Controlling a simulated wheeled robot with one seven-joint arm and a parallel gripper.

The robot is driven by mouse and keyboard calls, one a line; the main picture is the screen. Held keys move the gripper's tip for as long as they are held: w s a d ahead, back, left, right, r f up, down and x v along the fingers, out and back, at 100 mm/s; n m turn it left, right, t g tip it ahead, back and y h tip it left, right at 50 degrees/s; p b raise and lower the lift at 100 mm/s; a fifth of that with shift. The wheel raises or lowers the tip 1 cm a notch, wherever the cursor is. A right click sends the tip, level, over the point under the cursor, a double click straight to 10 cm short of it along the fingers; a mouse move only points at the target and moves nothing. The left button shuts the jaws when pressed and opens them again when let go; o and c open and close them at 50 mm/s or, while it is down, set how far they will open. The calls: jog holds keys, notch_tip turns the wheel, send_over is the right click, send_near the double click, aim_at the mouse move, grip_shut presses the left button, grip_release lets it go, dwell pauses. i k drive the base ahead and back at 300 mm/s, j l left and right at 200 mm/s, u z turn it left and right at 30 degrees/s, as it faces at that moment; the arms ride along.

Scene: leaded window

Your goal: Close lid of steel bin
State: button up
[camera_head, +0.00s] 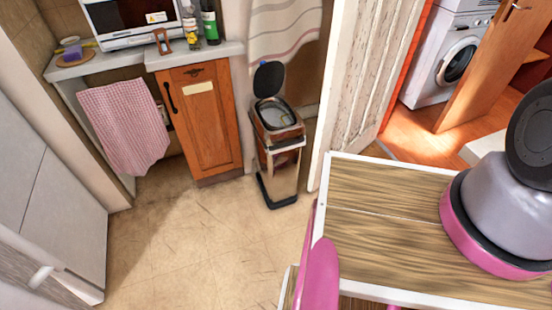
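The steel bin (280,158) stands upright on the floor in the middle of the view, between the wooden cabinet and the white door frame. It is a tall, narrow, shiny metal bin with a dark base. Its dark lid (269,79) is raised, standing nearly upright at the back of the rim. The open top shows a grey inside. My gripper is not in view.
A wood-topped table (380,215) with white edges fills the lower right. A pink rounded piece (320,275) stands at its left edge. A wooden cabinet (203,115) is left of the bin.

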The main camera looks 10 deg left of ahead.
aim_at(268, 78)
jog(key=i+j, duration=0.35)
jog(key=j, duration=0.15)
jog(key=i+j, duration=0.35)
jog(key=j, duration=0.15)
jog(key=i+j, duration=0.3)
jog(key=j, duration=0.2)
